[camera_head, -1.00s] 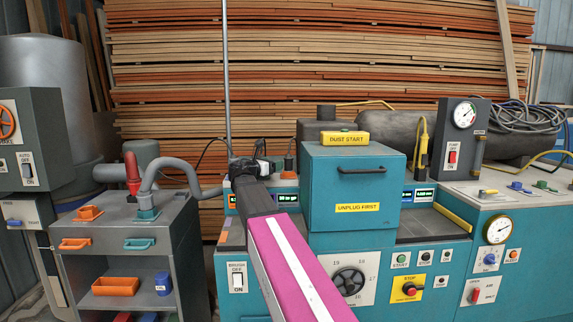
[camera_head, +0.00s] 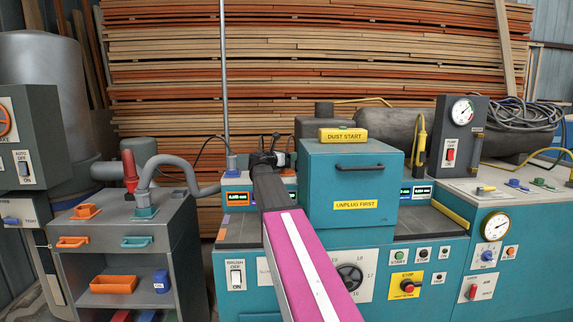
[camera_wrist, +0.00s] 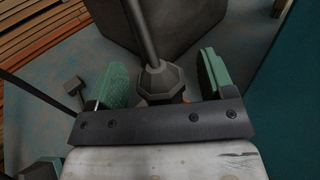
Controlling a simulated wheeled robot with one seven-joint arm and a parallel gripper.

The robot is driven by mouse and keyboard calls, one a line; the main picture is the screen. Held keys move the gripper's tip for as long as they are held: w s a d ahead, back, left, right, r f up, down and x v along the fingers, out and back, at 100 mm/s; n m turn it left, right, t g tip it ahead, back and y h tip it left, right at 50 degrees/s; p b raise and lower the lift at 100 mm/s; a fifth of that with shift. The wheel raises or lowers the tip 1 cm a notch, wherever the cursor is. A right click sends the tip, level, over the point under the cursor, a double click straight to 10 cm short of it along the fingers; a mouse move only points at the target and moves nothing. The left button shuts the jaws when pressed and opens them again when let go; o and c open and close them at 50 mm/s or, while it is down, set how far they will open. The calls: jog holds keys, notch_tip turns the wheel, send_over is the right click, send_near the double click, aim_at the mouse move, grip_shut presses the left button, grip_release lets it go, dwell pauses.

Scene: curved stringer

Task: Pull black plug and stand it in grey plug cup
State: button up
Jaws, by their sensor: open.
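My gripper (camera_head: 266,152) is over the back left of the teal machine, left of its raised box. In the wrist view it is open, with a green pad on each side (camera_wrist: 160,88). Between the pads is a dark faceted piece with a thick stem (camera_wrist: 158,80), which looks like the black plug, though I cannot be sure. Gaps show beside it and neither pad clearly touches it. In the head view my gripper and arm hide this spot. A black cable (camera_head: 207,143) arcs in behind the gripper from the left. I cannot pick out the grey plug cup.
The teal box (camera_head: 350,185) marked UNPLUG FIRST stands close on the right. A vertical pole (camera_head: 225,80) stands just left of the gripper. A grey cart (camera_head: 180,230) with a grey hose (camera_head: 150,175) is at the left. Stacked boards (camera_head: 300,70) fill the back.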

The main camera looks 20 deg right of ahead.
jog(key=shift+d, duration=0.1)
jog(key=c, duration=1.1)
jog(key=shift+o, duration=0.2)
jog(key=shift+w, duration=0.1)
